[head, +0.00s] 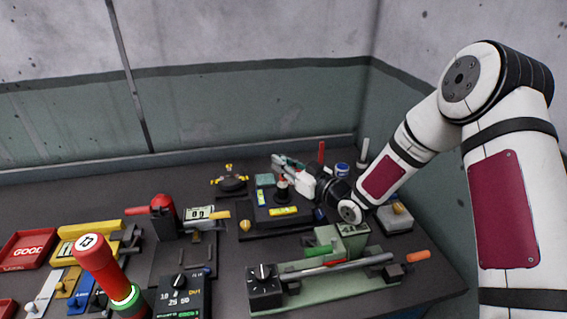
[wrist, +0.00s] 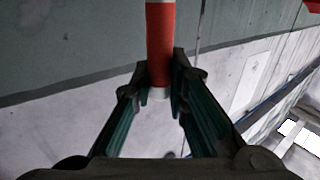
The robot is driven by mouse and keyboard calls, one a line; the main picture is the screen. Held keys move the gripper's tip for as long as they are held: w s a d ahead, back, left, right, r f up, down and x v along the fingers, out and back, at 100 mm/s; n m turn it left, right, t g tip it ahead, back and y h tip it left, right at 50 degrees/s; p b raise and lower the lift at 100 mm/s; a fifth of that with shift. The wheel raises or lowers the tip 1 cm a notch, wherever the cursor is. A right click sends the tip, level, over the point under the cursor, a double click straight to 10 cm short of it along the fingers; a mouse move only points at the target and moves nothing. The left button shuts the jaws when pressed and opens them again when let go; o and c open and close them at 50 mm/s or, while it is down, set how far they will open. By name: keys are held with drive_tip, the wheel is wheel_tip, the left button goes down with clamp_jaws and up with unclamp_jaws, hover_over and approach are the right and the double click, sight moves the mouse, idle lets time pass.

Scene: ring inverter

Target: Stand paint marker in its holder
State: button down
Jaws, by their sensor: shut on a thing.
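The paint marker appears in the wrist view as a red cylinder (wrist: 161,45) with a pale end between my fingertips. My gripper (wrist: 161,82) is shut on it near that pale end, and the rest runs out of the top of the picture. In the head view my gripper (head: 279,163) is over a black base with yellow labels (head: 262,213). A short red and white piece (head: 282,181), likely the marker, shows upright just below the fingers. A dark round collar (head: 283,194) sits directly under it, perhaps the holder. I cannot tell whether they touch.
Behind my wrist stand a red stick (head: 321,152), a white stick (head: 364,150) and a blue jar (head: 342,169). A green fixture with a long rod (head: 340,266) lies in front. A red-handled device (head: 163,208) stands to the left. A wall closes the back.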

drive_tip(key=c, duration=1.5)
unclamp_jaws()
drive_tip(key=shift+f, duration=0.1)
drive_tip(key=s+d+r+m+g+h, duration=0.1)
drive_tip(key=s+d+r+m+h, duration=0.1)
drive_tip(key=s+d+r+h, duration=0.45)
drive_tip(key=s+d+r+m+h, duration=0.1)
drive_tip(key=s+d+r+h, duration=0.15)
drive_tip(key=d, duration=0.65)
drive_tip(key=s+d+r+m+g+h, duration=0.1)
drive_tip(key=s+d+r+m+h, duration=0.1)
drive_tip(key=s+d+r+h, duration=0.4)
drive_tip(key=s+d+m+g, duration=0.1)
drive_tip(key=s, duration=0.7)
drive_tip(key=s+d+r+m+g+y, duration=0.1)
drive_tip(key=s+m+g, duration=0.1)
drive_tip(key=s, duration=0.6)
drive_tip(key=s+d+m+g, duration=0.1)
drive_tip(key=s, duration=0.7)
drive_tip(key=shift+s+r+m+g, duration=0.15)
drive_tip(key=shift+r+m+g, duration=0.15)
drive_tip(key=shift+r+m, duration=0.1)
